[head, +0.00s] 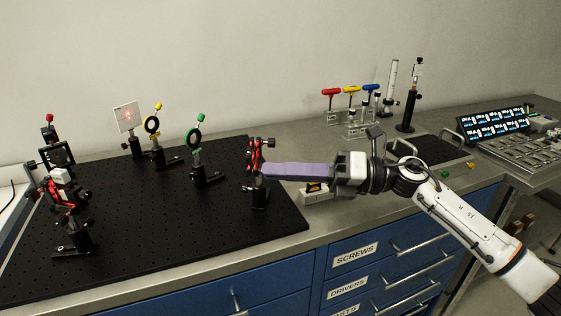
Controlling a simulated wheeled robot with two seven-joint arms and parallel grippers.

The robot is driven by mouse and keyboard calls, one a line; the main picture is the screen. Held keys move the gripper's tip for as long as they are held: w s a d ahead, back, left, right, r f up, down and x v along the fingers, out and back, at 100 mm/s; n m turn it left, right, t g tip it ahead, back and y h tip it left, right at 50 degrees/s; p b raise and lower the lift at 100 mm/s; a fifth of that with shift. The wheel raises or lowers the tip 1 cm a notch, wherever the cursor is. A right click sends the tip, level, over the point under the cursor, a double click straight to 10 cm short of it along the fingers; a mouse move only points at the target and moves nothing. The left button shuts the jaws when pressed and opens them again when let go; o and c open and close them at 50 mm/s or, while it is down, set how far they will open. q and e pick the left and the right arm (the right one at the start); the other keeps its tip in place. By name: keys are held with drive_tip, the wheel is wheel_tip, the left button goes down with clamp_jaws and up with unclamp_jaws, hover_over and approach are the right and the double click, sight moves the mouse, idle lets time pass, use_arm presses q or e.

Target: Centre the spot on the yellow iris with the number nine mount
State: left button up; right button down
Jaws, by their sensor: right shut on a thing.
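The yellow iris (152,125) stands on a post towards the back of the black breadboard. A red spot shows on the white card (126,116) behind it, near the card's middle. A red and black mount (254,154) stands at the breadboard's right edge; I cannot read a number on it. My right gripper (266,170) reaches in from the right, its long purple fingers closed at the right side of this mount. They appear shut on an adjuster knob, which they hide. My left gripper is not in view.
A green iris (194,138) stands between the yellow iris and the mount. Other red and black optics (63,188) stand at the breadboard's left. A rack of T-handled drivers (352,113) stands at the back. The breadboard's front middle (160,240) is clear.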

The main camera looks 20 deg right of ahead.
drive_tip(key=shift+m+p, duration=0.75)
drive_tip(key=shift+m, duration=0.35)
drive_tip(key=c, duration=1.7)
unclamp_jaws()
drive_tip(key=shift+d, duration=0.1)
drive_tip(key=shift+c, duration=0.2)
drive_tip(key=b+v, duration=0.2)
drive_tip(key=v, duration=0.8)
drive_tip(key=shift+b, duration=0.4)
